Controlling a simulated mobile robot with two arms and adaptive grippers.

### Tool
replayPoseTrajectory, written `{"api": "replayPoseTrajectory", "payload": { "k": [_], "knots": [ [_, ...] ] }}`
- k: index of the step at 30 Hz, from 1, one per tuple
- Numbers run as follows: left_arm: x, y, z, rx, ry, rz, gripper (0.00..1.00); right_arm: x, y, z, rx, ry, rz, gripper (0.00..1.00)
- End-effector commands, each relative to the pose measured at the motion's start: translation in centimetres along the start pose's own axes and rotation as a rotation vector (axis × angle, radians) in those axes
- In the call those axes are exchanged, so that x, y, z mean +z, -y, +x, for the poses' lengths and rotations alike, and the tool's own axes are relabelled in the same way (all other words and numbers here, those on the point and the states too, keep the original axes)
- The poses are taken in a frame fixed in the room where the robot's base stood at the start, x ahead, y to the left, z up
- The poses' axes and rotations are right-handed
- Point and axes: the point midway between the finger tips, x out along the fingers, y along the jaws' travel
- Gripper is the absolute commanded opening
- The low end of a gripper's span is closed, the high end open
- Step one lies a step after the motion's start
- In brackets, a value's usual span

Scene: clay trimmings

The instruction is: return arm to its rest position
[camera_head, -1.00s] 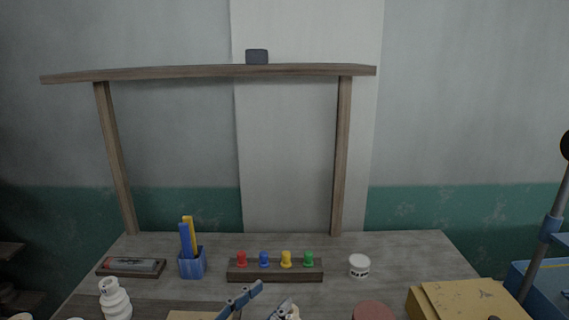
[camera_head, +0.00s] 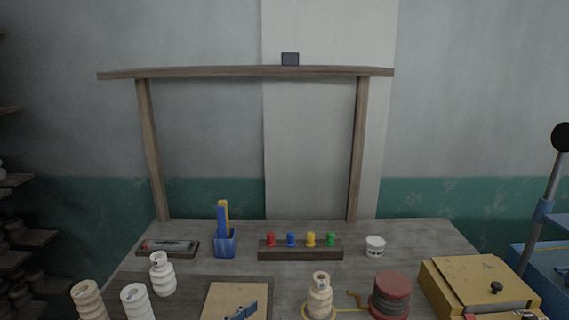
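A small blue jointed piece (camera_head: 241,313) shows at the bottom edge in the head view, left of centre and in front of a tan board (camera_head: 232,296). It looks like part of one of my grippers, but its arm is out of frame. I cannot tell whether it is open or shut, or whether it holds anything. No other part of my arms or grippers is clearly visible.
On the table (camera_head: 400,235) stand a beige bottle (camera_head: 320,297), a red-and-dark spool (camera_head: 390,296), a yellow box (camera_head: 480,283), a peg rack (camera_head: 300,253), a white jar (camera_head: 375,246), a blue holder (camera_head: 225,243) and white bottles (camera_head: 162,275). A wooden frame (camera_head: 245,72) rises behind.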

Motion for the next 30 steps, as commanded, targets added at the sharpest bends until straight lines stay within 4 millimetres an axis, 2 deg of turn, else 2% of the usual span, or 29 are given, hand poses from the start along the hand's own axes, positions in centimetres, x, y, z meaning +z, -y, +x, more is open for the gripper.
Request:
{"api": "replayPoseTrajectory", "payload": {
  "k": [7,11,14,15,18,21,27,28,30],
  "knots": [
    [6.0,0.5,-2.4,-0.072,0.197,-0.031,0.46,-1.2,-1.4,0.0,0.016,-0.017,-0.001,0.4],
    [10.5,0.7,-5.1,-0.126,0.349,-0.06,0.46,-0.9,-1.4,0.0,0.016,-0.013,-0.001,0.4],
    [14.7,0.9,-8.5,-0.182,0.508,-0.094,0.46,-0.3,-1.1,0.0,0.013,-0.006,0.0,0.4],
    [16.6,0.9,-10.3,-0.209,0.58,-0.112,0.46,-0.1,-1.0,0.0,0.011,-0.003,0.0,0.4],
    [20.2,0.8,-14.7,-0.265,0.743,-0.152,0.46,0.1,-0.6,0.0,0.007,0.001,0.001,0.4],
    [22.9,0.4,-18.8,-0.31,0.879,-0.191,0.46,0.1,-0.2,0.0,0.003,0.001,0.002,0.4],
    [26.5,-1.0,-26.5,-0.384,1.115,-0.265,0.46,-0.1,0.4,0.0,-0.004,-0.001,0.002,0.4],
    [27.4,-1.0,-26.6,-0.387,1.129,-0.268,0.46,-0.1,0.4,0.3,-0.004,-0.001,0.002,0.4],
    [29.6,-0.7,-25.5,-0.381,1.131,-0.265,0.46,-0.1,0.3,0.7,-0.004,-0.003,0.001,0.4]
  ]
}}
